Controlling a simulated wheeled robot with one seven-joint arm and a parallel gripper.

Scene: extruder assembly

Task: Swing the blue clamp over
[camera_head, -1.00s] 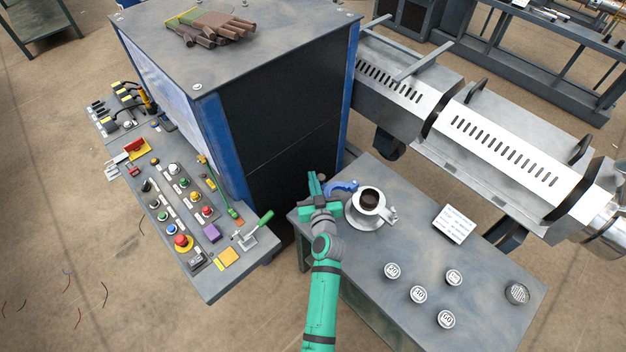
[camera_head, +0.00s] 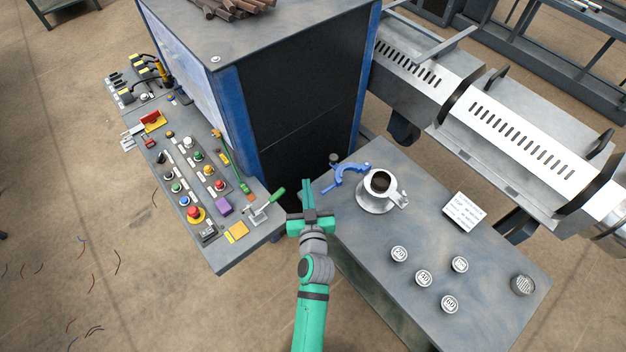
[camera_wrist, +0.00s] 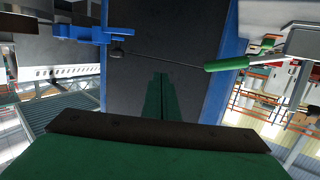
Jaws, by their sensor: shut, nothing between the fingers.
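The blue clamp (camera_head: 346,174) is a curved arm at the back left of the table, beside a grey metal cup-shaped part (camera_head: 380,186) with a dark inside on a round base. Its left end reaches the table's left edge. In the wrist view blue clamp parts (camera_wrist: 82,34) show at the upper left. My gripper (camera_head: 307,184) is shut and empty, just left of the table's edge and a little left of the clamp, apart from it. In the wrist view its green fingers (camera_wrist: 161,98) lie together before the dark cabinet panel.
The grey table (camera_head: 470,255) carries several round labelled weights (camera_head: 424,278) and a white card (camera_head: 463,210). A control panel (camera_head: 165,160) with a green-handled lever (camera_head: 277,195) stands left of my gripper. A dark cabinet (camera_head: 300,110) rises behind.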

